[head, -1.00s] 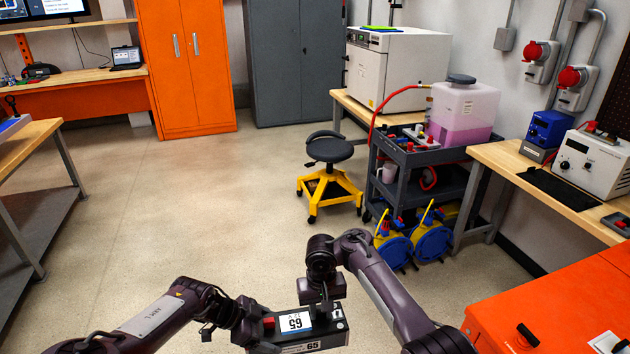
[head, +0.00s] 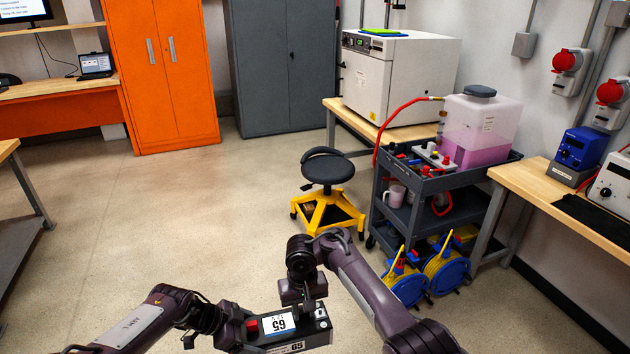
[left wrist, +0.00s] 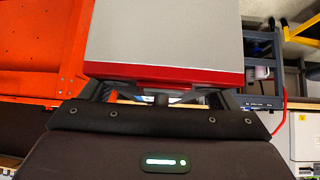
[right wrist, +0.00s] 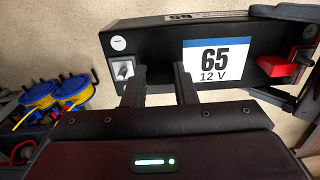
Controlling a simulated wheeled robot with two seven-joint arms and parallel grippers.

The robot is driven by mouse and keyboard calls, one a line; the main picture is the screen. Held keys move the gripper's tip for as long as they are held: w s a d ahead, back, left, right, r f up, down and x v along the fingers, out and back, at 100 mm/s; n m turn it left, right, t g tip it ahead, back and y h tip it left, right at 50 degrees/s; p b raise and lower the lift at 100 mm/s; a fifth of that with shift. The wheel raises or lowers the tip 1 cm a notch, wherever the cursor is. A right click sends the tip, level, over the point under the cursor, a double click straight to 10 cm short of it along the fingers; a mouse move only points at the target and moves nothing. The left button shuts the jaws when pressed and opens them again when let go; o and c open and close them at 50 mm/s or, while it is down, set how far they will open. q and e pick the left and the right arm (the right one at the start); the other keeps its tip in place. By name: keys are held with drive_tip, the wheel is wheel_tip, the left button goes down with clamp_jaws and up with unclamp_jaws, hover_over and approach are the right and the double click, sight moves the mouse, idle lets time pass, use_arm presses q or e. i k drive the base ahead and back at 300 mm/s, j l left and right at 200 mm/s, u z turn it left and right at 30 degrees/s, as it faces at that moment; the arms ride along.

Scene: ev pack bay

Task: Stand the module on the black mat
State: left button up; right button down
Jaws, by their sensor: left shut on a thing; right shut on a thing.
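The module is a dark box (head: 318,338) with a white and blue label reading 65 and a red terminal at its left end. I hold it in front of me between both arms, above the floor. My left gripper (head: 238,327) is shut on its left end, beside the red terminal. My right gripper (head: 302,303) is shut on it right of the label; the right wrist view shows the fingers against the module (right wrist: 150,45). The black mat (head: 592,218) lies on the wooden bench at the far right, well away from the module.
A grey cart (head: 450,183) with a pink-filled tank stands short of the bench (head: 535,182). Blue and yellow reels (head: 440,275) sit on the floor beside it. A yellow-based stool (head: 328,210) stands ahead. A white instrument (head: 612,185) is by the mat. Floor at left is clear.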

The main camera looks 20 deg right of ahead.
sight(600, 219)
drive_tip(key=i+z, duration=0.5)
drive_tip(key=i+j+z, duration=0.1)
drive_tip(key=i+z, duration=0.35)
drive_tip(key=i+l+z, duration=0.1)
drive_tip(key=i+z, duration=0.45)
drive_tip(key=z, duration=0.25)
drive_tip(key=i+j+z, duration=0.1)
drive_tip(key=i+z, duration=0.2)
drive_tip(key=z, duration=0.15)
drive_tip(key=i+l+z, duration=0.1)
drive_tip(key=i+z, duration=0.2)
drive_tip(key=i, duration=0.15)
drive_tip(key=i+z, duration=0.3)
drive_tip(key=i, duration=0.1)
